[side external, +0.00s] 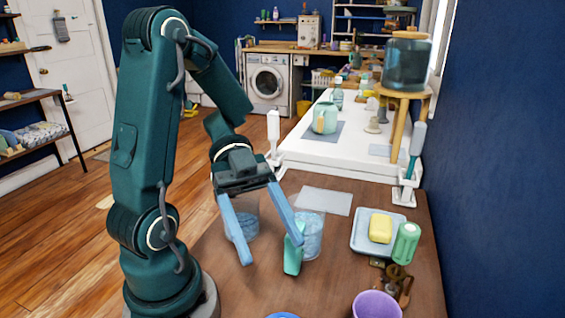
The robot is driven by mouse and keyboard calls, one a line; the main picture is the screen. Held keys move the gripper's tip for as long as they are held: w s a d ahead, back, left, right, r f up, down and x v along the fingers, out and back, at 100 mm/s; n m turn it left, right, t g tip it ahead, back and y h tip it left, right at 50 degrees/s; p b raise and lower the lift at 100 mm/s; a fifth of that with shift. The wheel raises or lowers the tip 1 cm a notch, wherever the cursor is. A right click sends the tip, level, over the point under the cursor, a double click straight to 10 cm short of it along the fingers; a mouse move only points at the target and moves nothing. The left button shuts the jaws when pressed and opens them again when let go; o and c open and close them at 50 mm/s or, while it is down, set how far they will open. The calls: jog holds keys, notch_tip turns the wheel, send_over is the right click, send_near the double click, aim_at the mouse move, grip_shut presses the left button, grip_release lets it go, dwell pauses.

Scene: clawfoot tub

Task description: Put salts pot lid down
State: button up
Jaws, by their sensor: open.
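A clear pot with blue salts (312,232) stands on the brown table, partly behind my gripper's right finger. A second clear container with blue contents (243,226) stands to its left, partly behind the left finger. My gripper (273,251) is open, its two light blue fingers spread apart and pointing down, with no object seen held between them. A teal green object (292,262) stands or leans by the right fingertip; I cannot tell if they touch. A blue round piece (283,316) is cut off by the bottom edge; I cannot tell whether it is the lid.
A pale tray (362,247) holds a yellow block (380,228), with a green bottle (406,243) at its right. A purple bowl (377,305) and small brown items (396,279) lie nearer. A flat pale sheet (325,201) lies behind. A white surface (300,150) stands beyond.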

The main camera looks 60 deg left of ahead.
notch_tip(320, 180, down, 12)
jog(key=shift+f, duration=0.2)
jog(key=shift+x, duration=2.6)
jog(key=shift+f, duration=0.1)
grip_shut()
